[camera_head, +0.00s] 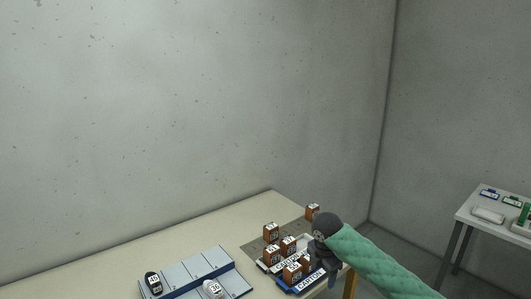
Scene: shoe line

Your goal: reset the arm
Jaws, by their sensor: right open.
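My right arm comes in from the lower right in a green quilted sleeve. Its dark grey right gripper (328,272) points down at the right end of the beige table (190,248), over or beside the group of brown blocks. The gripper is open; its fingertips are small and dark, and I see nothing held between them. I cannot tell whether it touches a block or tray. My left gripper is not in view.
Several brown numbered blocks (271,231) stand by white and blue labelled trays (284,285). One block (312,211) stands apart behind. A blue-grey divided rack (207,263) holds a black shoe (153,283) and a white shoe (212,289). A side table (466,215) stands far right.

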